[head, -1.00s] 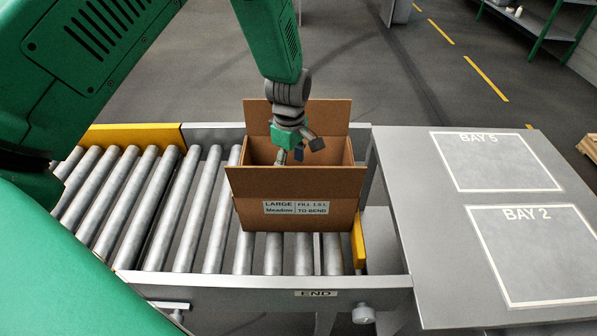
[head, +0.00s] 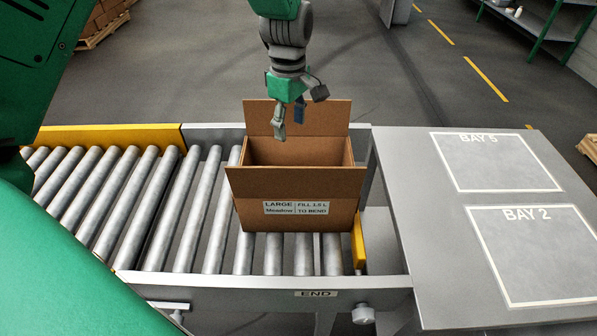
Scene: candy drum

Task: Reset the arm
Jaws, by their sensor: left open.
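My left gripper (head: 290,115) is in the upper middle of the head view, pointing down with its fingers spread open. It is empty and hangs above the back part of an open cardboard box (head: 295,186). Its fingertips overlap the box's raised back flap in the picture. The box stands upright on the roller conveyor at its right end, flaps up. My right gripper is not in view.
The roller conveyor (head: 130,200) runs to the left, its rollers clear. A yellow stop (head: 358,240) is beside the box. A grey table (head: 420,230) with empty areas BAY 5 (head: 495,162) and BAY 2 (head: 540,255) is at the right. A green shelf (head: 545,30) stands far right.

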